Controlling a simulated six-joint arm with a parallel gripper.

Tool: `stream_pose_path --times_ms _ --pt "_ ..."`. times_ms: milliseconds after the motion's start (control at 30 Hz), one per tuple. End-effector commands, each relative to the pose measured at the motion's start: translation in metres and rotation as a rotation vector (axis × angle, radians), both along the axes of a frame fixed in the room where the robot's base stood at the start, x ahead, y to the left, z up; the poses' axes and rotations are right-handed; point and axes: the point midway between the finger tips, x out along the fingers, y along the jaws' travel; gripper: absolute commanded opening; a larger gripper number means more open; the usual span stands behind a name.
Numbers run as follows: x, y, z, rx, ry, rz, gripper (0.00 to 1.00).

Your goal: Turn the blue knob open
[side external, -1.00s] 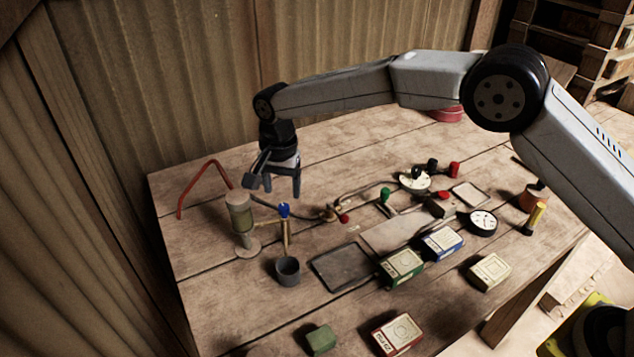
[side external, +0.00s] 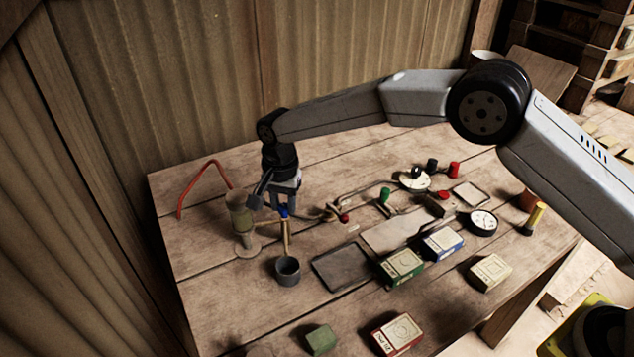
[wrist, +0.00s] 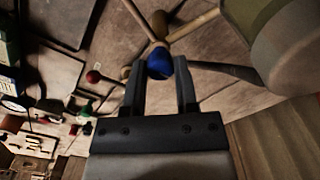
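The blue knob (side external: 284,211) sits on top of a thin brass pipe stand (side external: 286,238) beside the pump-like cylinder. In the wrist view the blue knob (wrist: 160,63) lies between the tips of my gripper's two fingers. My gripper (side external: 284,204) points down from above, with its fingertips at the knob's height. In the wrist view the fingers (wrist: 160,72) stand apart on either side of the knob, with a narrow gap visible, so they look open. The knob's lower part is partly hidden in the wrist view.
A dark cup (side external: 288,270) is below the pipe. A green knob (side external: 385,195), gauge (side external: 482,222) and several boxes lie to the right.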

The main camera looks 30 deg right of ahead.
Motion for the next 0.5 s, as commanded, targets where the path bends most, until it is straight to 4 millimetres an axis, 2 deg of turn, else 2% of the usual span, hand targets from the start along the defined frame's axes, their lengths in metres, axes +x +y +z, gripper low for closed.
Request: stream_pose_path --times_ms 500 --pt "0.0002 -0.0002 0.0003 -0.002 0.001 0.069 0.00"
